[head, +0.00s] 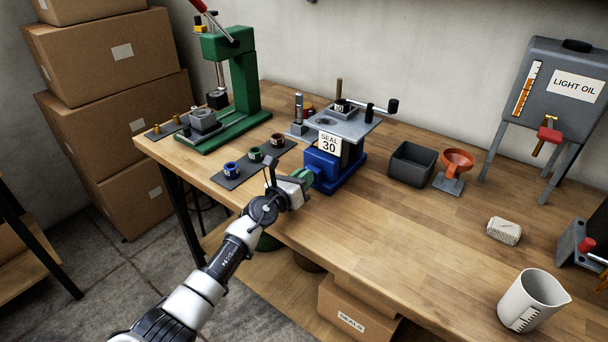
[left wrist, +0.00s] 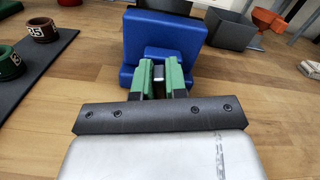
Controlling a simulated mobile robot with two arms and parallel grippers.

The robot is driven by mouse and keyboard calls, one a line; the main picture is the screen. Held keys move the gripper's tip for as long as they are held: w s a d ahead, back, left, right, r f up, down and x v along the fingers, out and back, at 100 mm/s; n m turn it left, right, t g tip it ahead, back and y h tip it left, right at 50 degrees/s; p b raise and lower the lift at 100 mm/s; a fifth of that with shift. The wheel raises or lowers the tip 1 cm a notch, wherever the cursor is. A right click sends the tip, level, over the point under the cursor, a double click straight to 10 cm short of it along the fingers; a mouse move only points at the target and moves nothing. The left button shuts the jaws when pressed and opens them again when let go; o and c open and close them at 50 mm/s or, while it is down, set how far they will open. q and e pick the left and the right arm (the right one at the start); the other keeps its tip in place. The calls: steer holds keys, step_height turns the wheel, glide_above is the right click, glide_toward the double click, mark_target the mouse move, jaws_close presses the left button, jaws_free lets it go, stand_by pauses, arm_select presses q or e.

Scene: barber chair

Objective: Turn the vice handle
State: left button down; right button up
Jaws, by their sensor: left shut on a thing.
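The blue vice (head: 321,161) stands near the front edge of the workbench, with a grey block and plate labelled SEAL 30 above it. Its blue body (left wrist: 160,38) fills the top middle of the left wrist view. My left gripper (head: 306,177) is at the front of the vice, with green fingers (left wrist: 160,75) pointing at it. The fingers are shut on a small grey metal piece (left wrist: 158,73), which appears to be the vice handle. Most of the handle is hidden by the fingers. My right gripper is in neither view.
A dark mat (head: 230,176) with several ringed seals lies left of the vice. A green press (head: 240,75) stands behind it. A dark bin (head: 411,165) and orange funnel (head: 458,160) stand to the right. The front right bench is mostly clear, with a white jug (head: 525,302).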

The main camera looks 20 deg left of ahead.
arm_select(q)
steer(key=n, duration=0.2)
steer(key=n+p, duration=0.1)
steer(key=shift+a+n, duration=0.2)
steer(key=shift+n, duration=0.2)
steer(key=n, duration=0.1)
steer(key=n+p, duration=0.1)
steer(key=n, duration=0.1)
steer(key=shift+w+a+f+n, duration=0.1)
steer(key=shift+a+f+n, duration=0.1)
steer(key=shift+n, duration=0.1)
steer(key=n+p, duration=0.1)
steer(key=n, duration=0.2)
steer(key=shift+f+n, duration=0.15)
steer(key=shift+n, duration=0.15)
steer(key=shift+f+n+p, duration=0.15)
steer(key=shift+n+p, duration=0.15)
steer(key=shift+n, duration=0.65)
steer(key=shift+f+n+p, duration=0.15)
steer(key=shift+n+p, duration=0.15)
steer(key=shift+n, duration=0.65)
steer(key=c, duration=1.2)
jaws_free()
steer(key=shift+o, duration=0.2)
steer(key=shift+a, duration=0.1)
steer(key=v, duration=1)
steer(key=shift+s+a, duration=0.1)
steer(key=shift+s, duration=0.3)
